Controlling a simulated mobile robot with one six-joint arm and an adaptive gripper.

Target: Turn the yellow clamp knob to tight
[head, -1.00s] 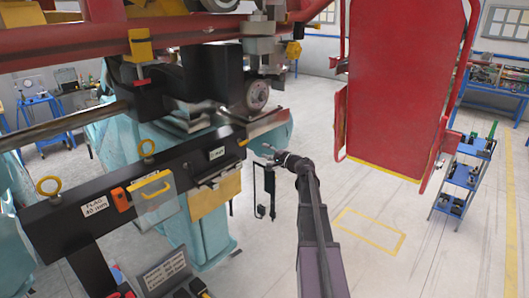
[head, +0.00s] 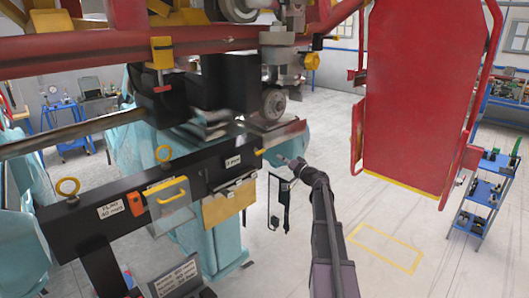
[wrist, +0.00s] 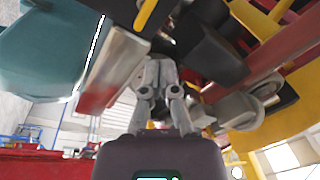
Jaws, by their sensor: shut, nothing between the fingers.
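A yellow lobed knob (head: 312,61) sits on the right side of the wheel assembly under the red rail, and looks like the clamp knob. Its setting cannot be read. My gripper (head: 283,160) is shut and empty, below and left of that knob in the head view, apart from it. It is just right of the yellow-tipped end (head: 260,152) of the black bar. In the wrist view my gripper (wrist: 160,62) points up at the underside of dark and metal parts, its fingers together. I cannot pick out the knob for sure there.
The black bar (head: 110,195) carries yellow ring bolts (head: 68,187), labels and hanging plates. A red panel (head: 415,95) stands to the right of my arm. A metal wheel (head: 273,101) is above my gripper. Open floor (head: 330,190) lies between the bar and the panel.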

